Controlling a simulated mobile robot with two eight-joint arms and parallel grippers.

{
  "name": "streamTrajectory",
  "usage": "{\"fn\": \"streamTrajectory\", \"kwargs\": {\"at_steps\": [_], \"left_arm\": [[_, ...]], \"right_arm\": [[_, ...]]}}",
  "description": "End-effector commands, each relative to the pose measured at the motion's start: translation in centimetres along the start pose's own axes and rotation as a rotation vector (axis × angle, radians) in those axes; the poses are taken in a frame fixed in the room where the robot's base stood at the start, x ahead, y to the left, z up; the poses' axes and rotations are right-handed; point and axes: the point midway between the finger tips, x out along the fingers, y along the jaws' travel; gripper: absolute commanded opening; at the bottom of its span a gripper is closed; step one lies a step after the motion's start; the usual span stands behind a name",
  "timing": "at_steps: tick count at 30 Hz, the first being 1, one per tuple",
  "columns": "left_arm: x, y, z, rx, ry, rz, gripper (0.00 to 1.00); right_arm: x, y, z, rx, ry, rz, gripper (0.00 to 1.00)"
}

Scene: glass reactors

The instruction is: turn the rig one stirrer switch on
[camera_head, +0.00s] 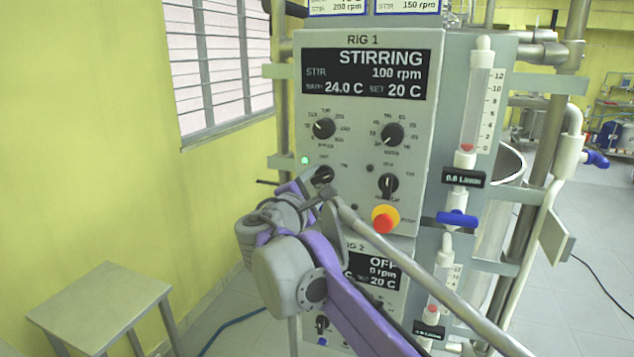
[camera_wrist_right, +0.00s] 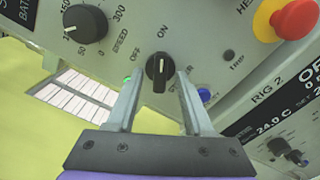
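The rig one panel (camera_head: 412,62) reads STIRRING, 100 rpm, and a small green lamp (camera_head: 305,160) is lit. The stirrer switch (camera_head: 323,175) is a black knob with OFF and ON marks, partly behind my right gripper (camera_head: 315,188). In the right wrist view the switch (camera_wrist_right: 159,68) sits between the two fingertips of my right gripper (camera_wrist_right: 160,82). Its grip bar stands roughly upright there, with the ON mark above it. Gaps show between the fingers and the knob, so the gripper looks open around it. My left gripper is not in view.
The speed knob (camera_head: 324,128), other knobs (camera_head: 392,134) and a red emergency button (camera_head: 384,220) are close by on the panel. The rig two display (camera_head: 375,270) below reads OFF. A flowmeter (camera_head: 477,110) stands at the right; a stool (camera_head: 98,300) is at lower left.

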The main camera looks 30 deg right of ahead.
Motion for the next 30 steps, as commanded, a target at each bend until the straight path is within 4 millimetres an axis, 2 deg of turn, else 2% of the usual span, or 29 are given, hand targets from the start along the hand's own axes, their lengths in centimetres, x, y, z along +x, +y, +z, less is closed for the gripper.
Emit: {"fn": "streamTrajectory", "kwargs": {"at_steps": [7, 10, 21, 25, 30], "left_arm": [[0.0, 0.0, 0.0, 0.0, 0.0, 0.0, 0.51], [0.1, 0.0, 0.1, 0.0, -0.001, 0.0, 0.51], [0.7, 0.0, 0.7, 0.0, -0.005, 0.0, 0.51], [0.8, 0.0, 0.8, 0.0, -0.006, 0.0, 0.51], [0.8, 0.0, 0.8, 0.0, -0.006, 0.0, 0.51]], "right_arm": [[-0.1, 0.0, 0.0, -0.001, 0.0, 0.0, 0.51], [-0.9, 0.0, -0.1, -0.001, 0.002, 0.001, 0.51], [-8.0, -0.1, -0.2, 0.0, 0.006, 0.001, 0.51], [-9.7, 0.0, -0.1, 0.0, 0.004, 0.001, 0.51], [-10.8, 0.0, 0.0, -0.001, 0.001, 0.0, 0.51]]}}
